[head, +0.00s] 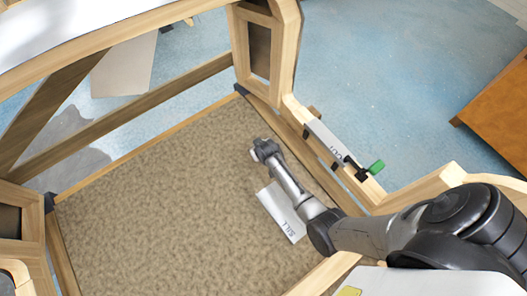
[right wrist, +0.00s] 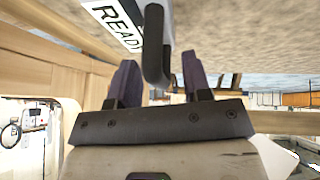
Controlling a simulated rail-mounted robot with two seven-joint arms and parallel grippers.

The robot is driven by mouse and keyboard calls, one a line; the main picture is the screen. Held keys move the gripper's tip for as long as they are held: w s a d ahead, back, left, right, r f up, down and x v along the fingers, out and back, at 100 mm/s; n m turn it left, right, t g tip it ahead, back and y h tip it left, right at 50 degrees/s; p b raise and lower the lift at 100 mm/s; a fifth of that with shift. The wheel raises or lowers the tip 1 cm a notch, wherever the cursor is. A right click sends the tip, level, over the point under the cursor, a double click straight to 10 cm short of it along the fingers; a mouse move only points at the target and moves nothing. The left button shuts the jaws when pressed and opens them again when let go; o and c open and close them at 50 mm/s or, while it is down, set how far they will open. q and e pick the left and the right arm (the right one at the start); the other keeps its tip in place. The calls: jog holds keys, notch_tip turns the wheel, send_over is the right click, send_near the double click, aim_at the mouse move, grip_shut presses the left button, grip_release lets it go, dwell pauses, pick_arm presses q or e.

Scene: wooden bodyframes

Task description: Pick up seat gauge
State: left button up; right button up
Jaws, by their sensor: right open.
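A white block with a label that starts "READ" (right wrist: 117,24) and a black handle (right wrist: 155,50) shows close up in the right wrist view. I cannot tell for sure that it is the seat gauge. My right gripper (right wrist: 160,82) is open, with the handle in front of and partly between its fingertips; I cannot tell whether they touch. In the head view my right gripper (head: 265,150) is over the brown carpeted floor, inside the wooden frame, small and partly hidden by its arm. My left gripper is not in view.
A white piece marked "SILL" (head: 282,212) lies under my right arm. The carpeted floor (head: 160,200) left of the arm is clear. A brown wooden cabinet (head: 500,115) stands right.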

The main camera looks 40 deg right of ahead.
jog(key=shift+c, duration=0.3)
grip_shut()
dwell(0.3)
